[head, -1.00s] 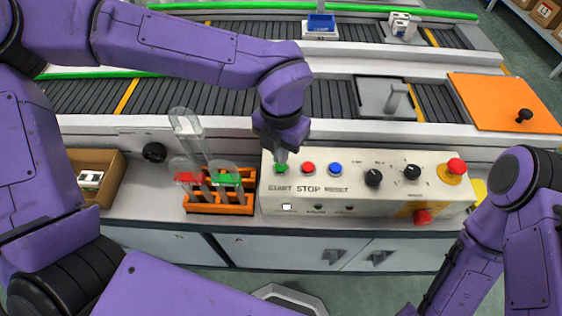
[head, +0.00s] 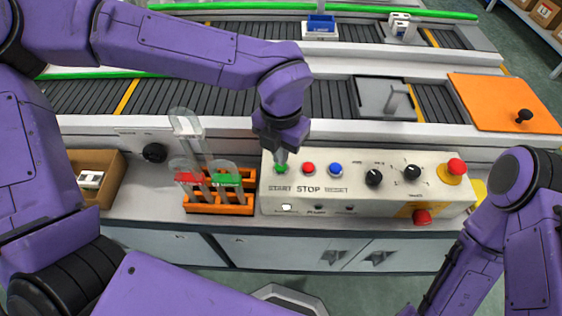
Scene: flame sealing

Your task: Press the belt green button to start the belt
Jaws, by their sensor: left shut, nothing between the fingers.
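The green START button (head: 281,169) is at the left end of the cream control panel (head: 320,203). My left gripper (head: 281,158) points down right over this button, with its fingers shut and empty. Its tip is at or very near the button's top; I cannot tell whether it presses it. The red STOP button (head: 308,168) and blue RESET button (head: 335,169) sit to the right of the green one. The dark slatted belt (head: 230,97) runs behind the panel. My right arm comes in at the right, but its gripper is out of view.
An orange rack (head: 220,207) with red- and green-labelled clear tubes stands left of the panel. A cardboard box (head: 107,187) is further left. Black knobs and a red emergency button (head: 456,166) are on the panel's right. An orange plate (head: 505,100) lies at the belt's right end.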

